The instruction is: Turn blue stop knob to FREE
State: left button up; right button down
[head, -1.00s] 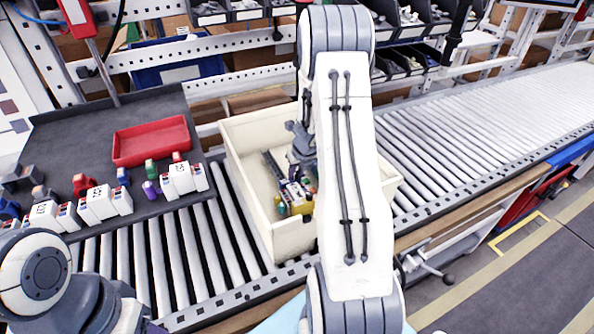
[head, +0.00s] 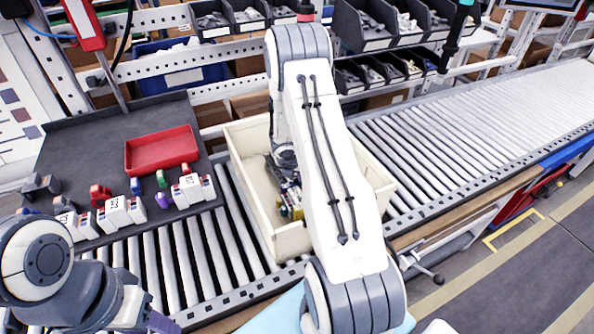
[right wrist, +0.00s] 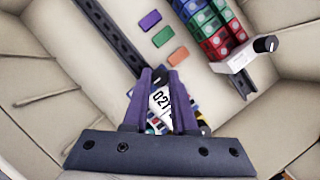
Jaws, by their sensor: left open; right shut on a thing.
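My right gripper (right wrist: 160,76) is inside the cream bin (head: 243,128). Its purple fingers nearly meet at the tips, around something small and dark that I cannot identify. A white block with a printed label (right wrist: 161,103) shows between the fingers, and I cannot tell whether it is held. A white end block with a black knob (right wrist: 265,44) sits at the end of red, green and blue modules (right wrist: 212,22) at upper right. No blue stop knob or FREE mark can be made out. My left gripper (head: 158,322) is partly in view at the lower left, open.
Small purple (right wrist: 149,20), green (right wrist: 163,37) and orange (right wrist: 178,56) pieces lie on the bin floor beside a dark rail (right wrist: 108,36). A dark tray (head: 75,143) holds a red tray (head: 162,149) and white modules. The roller conveyor (head: 470,120) is clear at right.

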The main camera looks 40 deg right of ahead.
jog(key=m+g+p, duration=0.1)
jog(key=m, duration=0.1)
jog(key=m+p, duration=0.2)
jog(key=shift+w+r+m+g+h, duration=0.15)
jog(key=shift+m+g+h, duration=0.15)
jog(key=shift+m+g, duration=0.1)
jog(key=shift+m+g+p, duration=0.4)
jog(key=shift+m+p, duration=0.1)
jog(key=shift+m, duration=0.6)
jog(key=shift+w+m+g, duration=0.1)
jog(key=shift+m+g, duration=0.3)
jog(key=shift+m, duration=0.7)
jog(key=c, duration=0.7)
grip_release()
